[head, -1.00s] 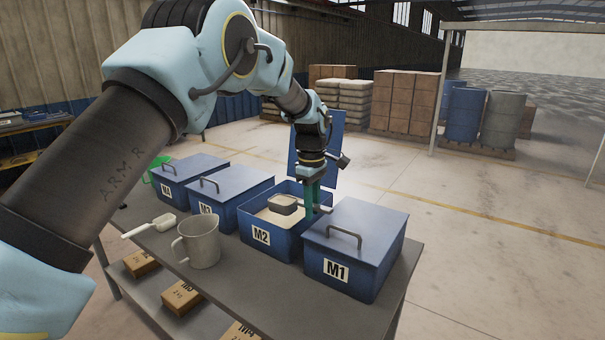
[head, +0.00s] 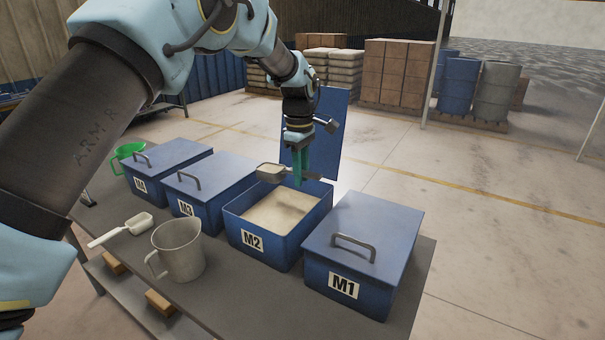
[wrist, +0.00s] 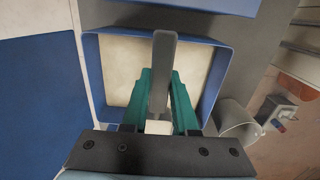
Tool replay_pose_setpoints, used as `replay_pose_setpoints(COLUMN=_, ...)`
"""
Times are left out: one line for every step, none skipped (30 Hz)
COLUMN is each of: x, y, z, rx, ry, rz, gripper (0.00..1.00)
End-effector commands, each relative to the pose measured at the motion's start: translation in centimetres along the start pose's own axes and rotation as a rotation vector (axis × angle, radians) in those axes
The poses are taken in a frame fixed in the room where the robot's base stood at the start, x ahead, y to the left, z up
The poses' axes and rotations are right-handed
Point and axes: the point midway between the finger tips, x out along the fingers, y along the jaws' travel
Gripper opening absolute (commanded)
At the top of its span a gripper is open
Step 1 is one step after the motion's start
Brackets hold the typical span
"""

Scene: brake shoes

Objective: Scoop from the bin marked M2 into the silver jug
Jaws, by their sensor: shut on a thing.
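The blue bin marked M2 (head: 252,242) stands open, its lid (head: 318,135) raised behind it, with pale granular material (head: 280,211) inside. My gripper (head: 300,178) is shut on the handle of a grey scoop (head: 271,173), above the bin. The scoop looks about level, and pale material seems to show in it. In the wrist view the grey handle (wrist: 163,75) lies between my green fingers, over the bin. The silver jug (head: 180,252) stands upright on the table, left of M2, its handle to the left. It also shows in the wrist view (wrist: 236,122).
Closed lidded bins M1 (head: 365,225), M3 (head: 212,180) and M4 (head: 165,165) stand in the row with M2. A white scoop (head: 130,227) lies left of the jug. The raised lid is close behind my gripper.

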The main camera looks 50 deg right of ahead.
Motion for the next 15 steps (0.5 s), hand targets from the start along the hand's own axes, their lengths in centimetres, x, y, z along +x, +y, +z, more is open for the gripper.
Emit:
replay_pose_setpoints(x=-0.3, y=-0.2, z=-0.2, rx=-0.007, ry=0.001, rz=0.002, gripper=0.00)
replay_pose_setpoints(x=-0.4, y=-0.3, z=-0.3, rx=-0.011, ry=0.000, rz=0.002, gripper=0.00)
replay_pose_setpoints(x=-0.6, y=-0.5, z=-0.5, rx=-0.016, ry=0.000, rz=0.001, gripper=0.00)
replay_pose_setpoints(x=-0.7, y=-0.6, z=-0.6, rx=-0.020, ry=0.000, rz=0.001, gripper=0.00)
replay_pose_setpoints(x=-0.8, y=-0.7, z=-0.8, rx=-0.024, ry=0.000, rz=0.001, gripper=0.00)
replay_pose_setpoints(x=-1.0, y=-0.9, z=-0.9, rx=-0.030, ry=0.000, rz=0.002, gripper=0.00)
replay_pose_setpoints(x=-1.2, y=-1.0, z=-1.1, rx=-0.034, ry=0.000, rz=0.002, gripper=0.00)
replay_pose_setpoints(x=-1.3, y=-1.1, z=-1.2, rx=-0.038, ry=0.000, rz=0.003, gripper=0.00)
replay_pose_setpoints(x=-1.5, y=-1.3, z=-1.4, rx=-0.044, ry=0.000, rz=0.002, gripper=0.00)
replay_pose_setpoints(x=-1.6, y=-1.4, z=-1.5, rx=-0.048, ry=0.000, rz=0.002, gripper=0.00)
replay_pose_setpoints(x=-1.7, y=-1.5, z=-1.6, rx=-0.052, ry=0.000, rz=0.002, gripper=0.00)
replay_pose_setpoints(x=-1.9, y=-1.7, z=-1.7, rx=-0.058, ry=0.000, rz=0.002, gripper=0.00)
replay_pose_setpoints(x=-2.0, y=-1.8, z=-1.8, rx=-0.062, ry=0.000, rz=0.002, gripper=0.00)
replay_pose_setpoints(x=-2.2, y=-1.9, z=-2.0, rx=-0.066, ry=0.000, rz=0.003, gripper=0.00)
replay_pose_setpoints(x=-2.4, y=-2.0, z=-2.1, rx=-0.072, ry=0.000, rz=0.004, gripper=0.00)
